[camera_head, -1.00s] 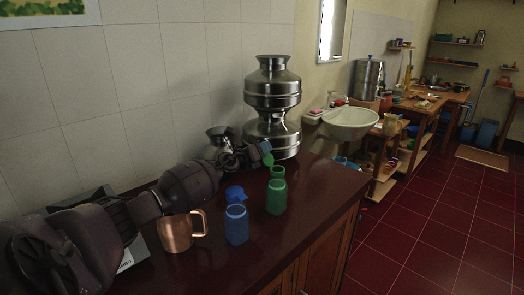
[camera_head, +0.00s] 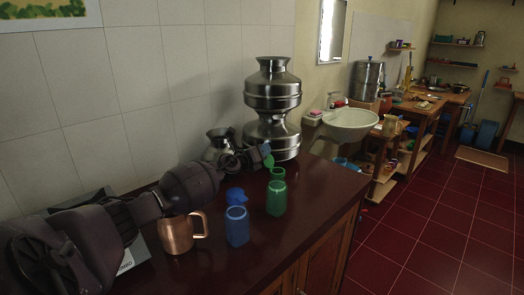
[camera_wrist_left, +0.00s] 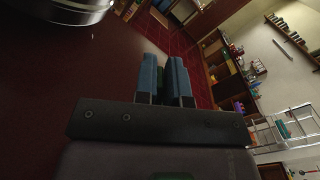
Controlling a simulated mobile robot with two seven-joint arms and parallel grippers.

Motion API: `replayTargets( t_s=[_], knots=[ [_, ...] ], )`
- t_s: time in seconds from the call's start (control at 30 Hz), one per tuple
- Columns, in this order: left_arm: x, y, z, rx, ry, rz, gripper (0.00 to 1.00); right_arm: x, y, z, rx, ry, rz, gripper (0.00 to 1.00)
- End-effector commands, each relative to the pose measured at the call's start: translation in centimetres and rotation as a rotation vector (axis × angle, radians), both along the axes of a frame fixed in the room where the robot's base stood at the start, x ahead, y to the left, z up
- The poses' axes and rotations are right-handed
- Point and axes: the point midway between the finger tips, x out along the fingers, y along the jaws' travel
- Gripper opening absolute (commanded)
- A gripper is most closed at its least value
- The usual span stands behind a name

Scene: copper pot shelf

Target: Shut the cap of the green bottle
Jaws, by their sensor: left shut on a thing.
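The green bottle (camera_head: 276,199) stands upright on the dark red counter, with its mouth open. Its green cap (camera_head: 277,174) stands raised behind the mouth. My left gripper (camera_head: 268,158), with bluish fingers, is at the cap's upper left, behind the bottle. In the left wrist view, the two blue fingers (camera_wrist_left: 165,80) are close together, with a dark green strip between them that appears to be part of the cap. The exact contact is too small to tell in the head view. My right gripper is not in view.
A blue bottle (camera_head: 237,227) with a raised blue cap (camera_head: 236,195) stands left of the green one. A copper mug (camera_head: 177,234) is further left. Stacked steel pots (camera_head: 272,100) and a smaller metal pot (camera_head: 218,142) stand behind. The counter's right part is clear.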

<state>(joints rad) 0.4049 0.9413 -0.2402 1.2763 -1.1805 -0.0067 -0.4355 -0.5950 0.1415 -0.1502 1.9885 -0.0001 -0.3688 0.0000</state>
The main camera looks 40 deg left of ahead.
Motion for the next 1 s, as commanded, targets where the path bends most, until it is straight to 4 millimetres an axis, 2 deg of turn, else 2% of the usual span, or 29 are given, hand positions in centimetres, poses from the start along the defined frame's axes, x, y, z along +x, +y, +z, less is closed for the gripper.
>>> replayTargets(
  t_s=[0.5, 0.73, 1.0],
  knots=[
    [0.0, -2.2, 1.4, 0.365, -0.005, -0.001, 0.0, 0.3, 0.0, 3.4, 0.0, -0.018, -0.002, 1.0],
    [0.0, -3.0, 1.4, 0.487, -0.006, -0.001, 0.0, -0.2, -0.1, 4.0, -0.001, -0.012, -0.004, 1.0],
    [0.0, -3.4, 1.4, 0.551, -0.007, 0.001, 0.0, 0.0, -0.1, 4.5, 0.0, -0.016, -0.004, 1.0]
  ],
)
